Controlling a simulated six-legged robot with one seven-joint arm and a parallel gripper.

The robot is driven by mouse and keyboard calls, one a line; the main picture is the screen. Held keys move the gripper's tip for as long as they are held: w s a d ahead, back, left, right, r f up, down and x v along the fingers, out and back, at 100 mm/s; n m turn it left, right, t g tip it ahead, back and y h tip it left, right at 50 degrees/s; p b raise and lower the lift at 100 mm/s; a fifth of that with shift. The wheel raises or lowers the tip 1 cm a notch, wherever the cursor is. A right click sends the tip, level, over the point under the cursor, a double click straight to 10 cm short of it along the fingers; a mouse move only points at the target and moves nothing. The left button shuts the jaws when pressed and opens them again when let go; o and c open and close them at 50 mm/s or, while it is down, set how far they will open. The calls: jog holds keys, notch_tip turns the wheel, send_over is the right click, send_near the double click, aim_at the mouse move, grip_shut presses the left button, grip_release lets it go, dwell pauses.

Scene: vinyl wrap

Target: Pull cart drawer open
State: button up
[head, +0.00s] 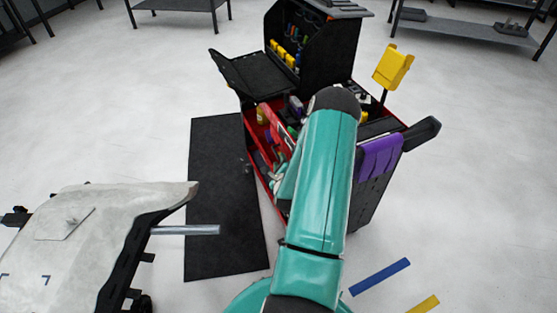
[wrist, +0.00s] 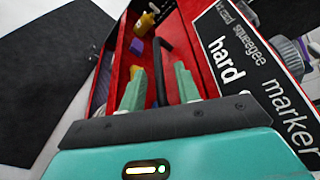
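The cart (head: 370,205) is dark with a red-lined open compartment (head: 252,140) on its left side. I cannot tell whether this is the drawer or an open tray. In the wrist view its red interior (wrist: 118,58) lies just beyond my gripper (wrist: 159,68). The two teal fingers are apart. A black bent bar (wrist: 163,60) shows between them, further in; I cannot tell whether it is a handle or a tool, and no contact is visible. In the head view my teal arm covers much of the cart and most of my gripper.
A black label panel (wrist: 240,50) with white words borders the compartment. A yellow bottle (wrist: 145,22) and a purple item (wrist: 137,47) lie inside. A black mat (head: 222,220) is left of the cart. A grey-white panel (head: 85,245) stands at lower left.

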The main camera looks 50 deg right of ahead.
jog(key=shift+x, duration=1.05)
jog(key=shift+c, duration=0.3)
grip_shut()
jog(key=shift+w+a, duration=0.1)
jog(key=w+a, duration=0.5)
jog(key=a, duration=0.4)
jog(key=w+a, duration=0.5)
jog(key=a, duration=0.5)
jog(key=shift+w, duration=0.3)
jog(key=shift+o, duration=0.3)
grip_release()
